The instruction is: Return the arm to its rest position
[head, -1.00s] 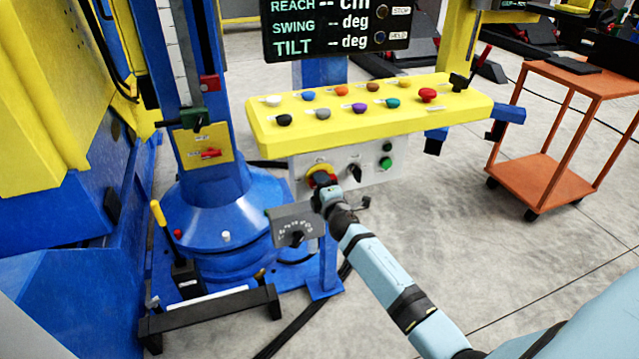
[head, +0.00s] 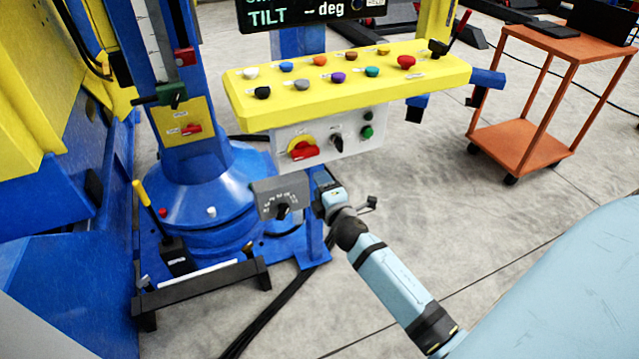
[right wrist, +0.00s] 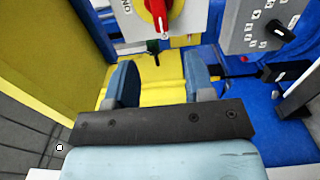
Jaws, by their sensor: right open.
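My right arm comes in from the lower right of the head view. Its gripper (head: 326,198) is below the control box and just right of the grey dial plate (head: 270,190). In the right wrist view the two blue-grey fingers (right wrist: 160,76) stand apart with nothing between them. The red rotary switch on its yellow plate (head: 303,149) is above the gripper and apart from it. The switch also shows at the top of the right wrist view (right wrist: 158,8). My left gripper is not in view.
The yellow button console (head: 350,92) with several coloured buttons stands above the grey box (head: 350,128). The blue column base (head: 205,190) is to the left. A blue post (head: 312,235) is beside the gripper. An orange cart (head: 520,150) stands right; floor between is open.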

